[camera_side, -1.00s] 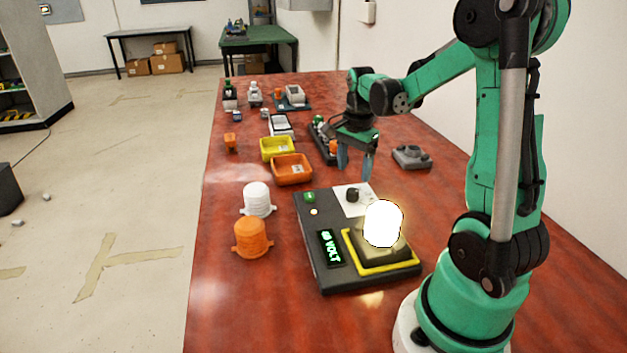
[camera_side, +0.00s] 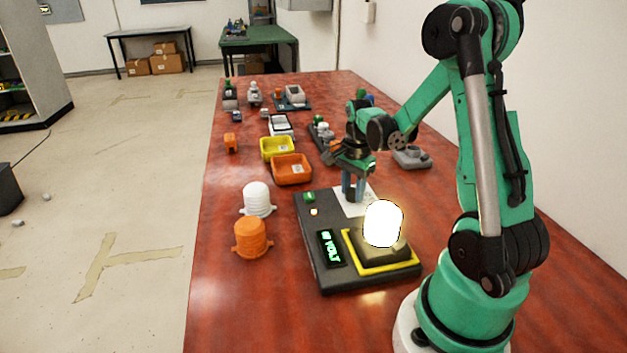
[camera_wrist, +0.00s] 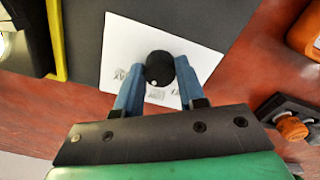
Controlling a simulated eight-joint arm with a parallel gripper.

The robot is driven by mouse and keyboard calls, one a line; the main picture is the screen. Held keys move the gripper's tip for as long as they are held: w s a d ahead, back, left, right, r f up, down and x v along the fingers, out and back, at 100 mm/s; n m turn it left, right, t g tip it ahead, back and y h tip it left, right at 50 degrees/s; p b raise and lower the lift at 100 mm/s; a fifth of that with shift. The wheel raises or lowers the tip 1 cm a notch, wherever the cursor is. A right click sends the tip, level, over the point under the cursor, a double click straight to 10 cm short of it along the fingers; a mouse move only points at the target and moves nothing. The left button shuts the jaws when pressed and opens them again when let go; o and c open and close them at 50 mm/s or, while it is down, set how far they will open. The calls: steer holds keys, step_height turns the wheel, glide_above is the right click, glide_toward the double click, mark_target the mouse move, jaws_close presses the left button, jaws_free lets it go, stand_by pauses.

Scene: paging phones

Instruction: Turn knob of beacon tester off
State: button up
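The beacon tester (camera_side: 318,262) is a dark flat box on the red table with a lit display reading in volts. A white beacon (camera_side: 382,224) glows brightly on its yellow-rimmed socket. The black round knob (camera_wrist: 159,67) sits on the tester's white label plate (camera_wrist: 118,50); the side view hides it behind the fingers. My gripper (camera_side: 353,198) points down over the plate. In the wrist view its blue fingers stand on either side of the knob and appear to press on it. The knob's white mark faces the gripper body.
An unlit white beacon (camera_side: 257,199) and an orange beacon (camera_side: 251,238) stand left of the tester. Yellow (camera_side: 277,148) and orange (camera_side: 291,169) bins lie behind it. A grey device (camera_side: 411,157) stands close on the right.

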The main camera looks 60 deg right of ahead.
jaws_close()
steer(key=shift+n, duration=0.4)
steer(key=n, duration=0.5)
steer(key=shift+n, duration=0.3)
steer(key=n, duration=0.5)
steer(key=shift+n, duration=0.4)
steer(key=o, duration=0.7)
jaws_free()
